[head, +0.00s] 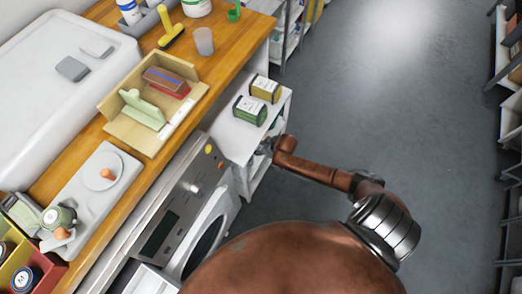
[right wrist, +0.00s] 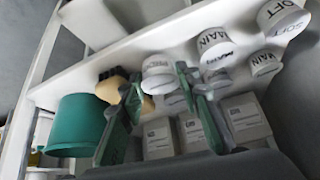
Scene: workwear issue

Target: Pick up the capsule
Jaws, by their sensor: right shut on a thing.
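My right gripper (head: 267,147) reaches in at the side of the white shelf unit in the head view, below its top board. In the right wrist view its two dark green fingers (right wrist: 160,82) are closed on a white round capsule (right wrist: 158,74) with dark lettering. Part of that capsule is covered by the fingers, and I do not see it in the head view. Other white capsules stand close by on the shelf, such as one marked MAIN (right wrist: 215,43) and one marked SOFT (right wrist: 282,16). My left gripper is not in view.
A green cup (right wrist: 75,122) and a tan object (right wrist: 112,88) are left of the fingers. Several pale labelled boxes (right wrist: 245,117) stand at the right. A green tin (head: 250,110) and a yellow tin (head: 265,88) stand on the shelf unit's top (head: 236,137). The floor (head: 400,110) at right is clear.

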